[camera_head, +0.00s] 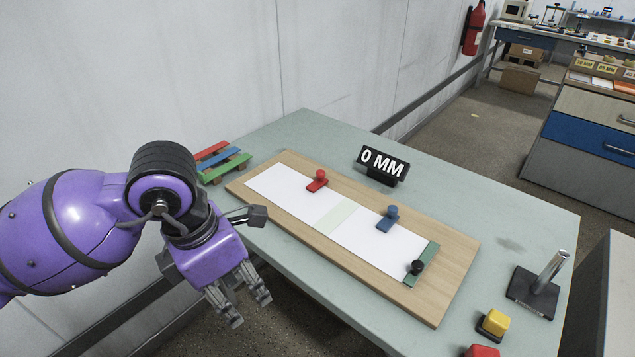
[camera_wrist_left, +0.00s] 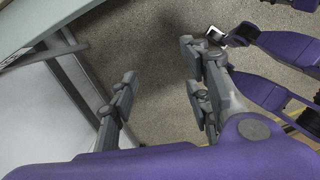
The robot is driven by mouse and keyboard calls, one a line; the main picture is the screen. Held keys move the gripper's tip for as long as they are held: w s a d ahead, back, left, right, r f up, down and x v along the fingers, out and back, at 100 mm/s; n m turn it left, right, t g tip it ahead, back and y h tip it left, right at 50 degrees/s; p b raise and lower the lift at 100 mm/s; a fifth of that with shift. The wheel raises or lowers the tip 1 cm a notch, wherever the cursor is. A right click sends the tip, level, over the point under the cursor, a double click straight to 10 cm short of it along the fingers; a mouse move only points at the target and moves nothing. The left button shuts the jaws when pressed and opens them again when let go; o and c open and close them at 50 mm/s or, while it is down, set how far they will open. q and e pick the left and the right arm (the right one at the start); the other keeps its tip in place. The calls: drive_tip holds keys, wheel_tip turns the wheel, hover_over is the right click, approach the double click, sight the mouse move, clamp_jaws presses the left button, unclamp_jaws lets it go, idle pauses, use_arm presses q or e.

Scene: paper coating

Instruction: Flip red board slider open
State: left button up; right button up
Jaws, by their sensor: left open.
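The red slider (camera_head: 317,181) has a round knob and sits on the white paper of the wooden board (camera_head: 447,284), towards the board's far left part. A blue slider (camera_head: 388,218) of similar shape sits on the paper further right. My left gripper (camera_head: 240,302) is open and empty, in front of the table's near edge and apart from the board. My right gripper is not clearly visible in the head view.
A black "0 MM" sign (camera_head: 382,165) stands behind the board. Red, blue and green strips (camera_head: 222,162) lie at the table's left end. A black knob (camera_head: 416,267) sits on a green bar at the board's right end. Yellow (camera_head: 493,322) and red (camera_head: 482,351) buttons and a metal post (camera_head: 549,272) stand at right.

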use_arm(q)
drive_tip(key=shift+w+a+r, duration=0.2)
drive_tip(key=shift+w+a, duration=0.1)
drive_tip(key=shift+a, duration=0.15)
drive_tip(key=shift+y, duration=0.3)
